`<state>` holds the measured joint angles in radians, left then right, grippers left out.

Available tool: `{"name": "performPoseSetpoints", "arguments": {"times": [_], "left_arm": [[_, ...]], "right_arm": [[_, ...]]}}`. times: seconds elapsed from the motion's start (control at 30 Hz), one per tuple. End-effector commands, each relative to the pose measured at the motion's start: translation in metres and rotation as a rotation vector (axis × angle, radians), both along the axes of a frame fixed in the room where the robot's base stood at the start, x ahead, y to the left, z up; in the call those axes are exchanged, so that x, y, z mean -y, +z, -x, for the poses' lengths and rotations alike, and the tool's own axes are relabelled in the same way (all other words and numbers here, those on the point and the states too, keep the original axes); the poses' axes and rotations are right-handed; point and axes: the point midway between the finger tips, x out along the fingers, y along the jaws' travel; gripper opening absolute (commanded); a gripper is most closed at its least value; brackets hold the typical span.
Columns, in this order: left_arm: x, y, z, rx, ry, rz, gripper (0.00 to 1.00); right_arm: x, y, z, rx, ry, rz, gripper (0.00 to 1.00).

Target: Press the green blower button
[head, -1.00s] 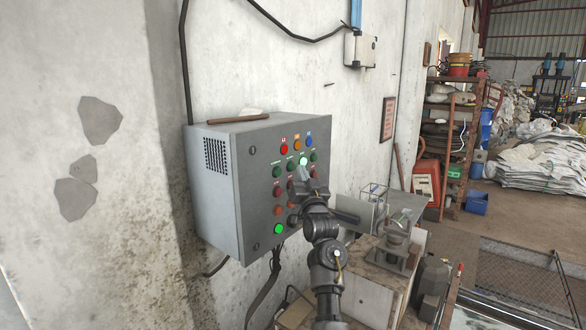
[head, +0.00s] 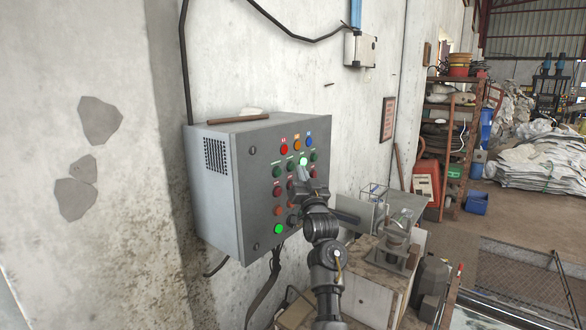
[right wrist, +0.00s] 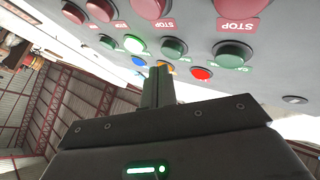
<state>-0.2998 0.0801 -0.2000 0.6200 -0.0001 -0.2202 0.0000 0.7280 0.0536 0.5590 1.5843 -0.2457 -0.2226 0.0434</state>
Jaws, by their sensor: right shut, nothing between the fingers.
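The grey control box (head: 262,180) on the wall carries rows of green and red buttons. One green button (head: 303,160) in the green row is lit, and it also shows lit in the right wrist view (right wrist: 134,44). Other green buttons, such as one (head: 277,172) at the left of the row and one (right wrist: 173,48) beside the lit one, are unlit. The labels are too small to tell which is the blower. My right gripper (head: 303,172) is shut and empty, its fingertips (right wrist: 158,72) close to the panel just below the lit button in the head view. Contact cannot be told. My left gripper is not in view.
Red, amber and blue lamps (head: 296,140) line the panel top; another lit green light (head: 278,229) is at the lower left. A brown stick (head: 238,119) lies on the box. A wooden bench with a machine (head: 394,245) stands right of my arm.

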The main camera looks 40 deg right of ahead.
Motion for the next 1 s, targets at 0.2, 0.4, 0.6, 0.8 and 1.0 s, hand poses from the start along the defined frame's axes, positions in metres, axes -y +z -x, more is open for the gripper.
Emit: {"name": "performPoseSetpoints", "arguments": {"times": [0.2,0.4,0.6,0.8,1.0], "left_arm": [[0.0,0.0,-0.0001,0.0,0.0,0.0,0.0],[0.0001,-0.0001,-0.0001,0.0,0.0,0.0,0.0],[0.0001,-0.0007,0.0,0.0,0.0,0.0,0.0],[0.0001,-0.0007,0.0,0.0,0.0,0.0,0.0],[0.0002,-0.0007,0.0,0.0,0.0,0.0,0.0]], "right_arm": [[-0.0001,0.0,0.0,0.0,0.0,0.0,0.0],[-0.0003,0.0,-0.0006,0.0,0.0,0.0,0.0],[-0.002,0.0002,-0.006,0.001,0.001,0.001,0.0],[-0.0025,0.0003,-0.0078,0.0,0.0,0.0,0.0],[-0.0024,0.0003,-0.008,0.0,0.0,0.0,0.0]]}}
